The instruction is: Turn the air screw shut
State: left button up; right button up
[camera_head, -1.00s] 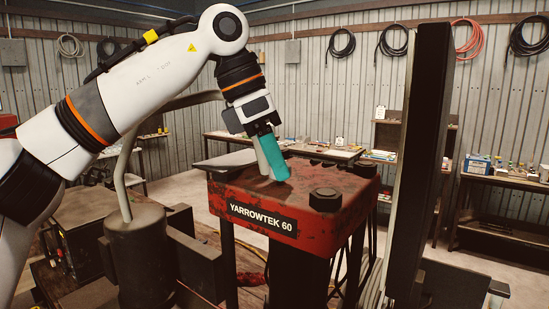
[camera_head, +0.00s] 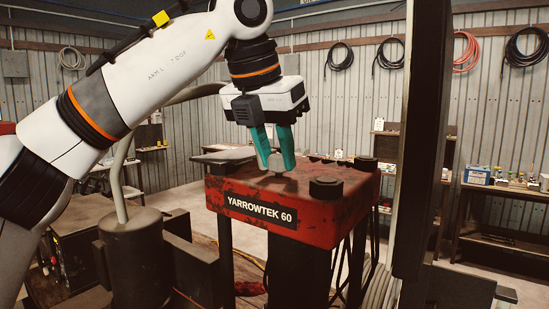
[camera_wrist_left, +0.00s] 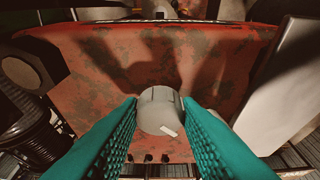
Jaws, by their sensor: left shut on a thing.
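The air screw is a grey round knob (camera_wrist_left: 160,112) with a pale mark on its face, on top of the worn red crimper head (camera_head: 300,205). In the head view the knob (camera_head: 277,163) shows between the fingertips. My left gripper (camera_head: 275,160) points down over the crimper, its two teal fingers one on each side of the knob. It is shut on the knob; the left wrist view shows the fingers (camera_wrist_left: 160,125) against its sides. My right gripper is not in view.
Large dark bolts (camera_head: 326,187) stand on the crimper head near the knob. A dark upright panel (camera_head: 425,130) rises close on the right. A bent grey pipe (camera_head: 118,180) and cylinder (camera_head: 136,255) stand at left. Benches and hoses are farther back.

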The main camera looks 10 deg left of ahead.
pick_arm(q)
jog(key=n+y, duration=0.1)
jog(key=n, duration=0.1)
jog(key=n+b, duration=0.1)
jog(key=n, duration=0.1)
jog(key=shift+d+r+n+y, duration=0.1)
jog(key=shift+d+n+y, duration=0.05)
jog(key=shift+n+y, duration=0.2)
jog(key=n+y, duration=0.1)
jog(key=n, duration=0.3)
jog(key=shift+d+y, duration=0.1)
jog(key=shift+y, duration=0.25)
jog(key=shift+n, duration=0.25)
jog(key=o, duration=1)
jog(key=shift+c, duration=0.2)
jog(key=shift+s+d+r, duration=0.1)
jog(key=shift+r, duration=0.3)
jog(key=p+v, duration=0.2)
jog(key=v, duration=0.9)
jog(key=shift+p, duration=0.4)
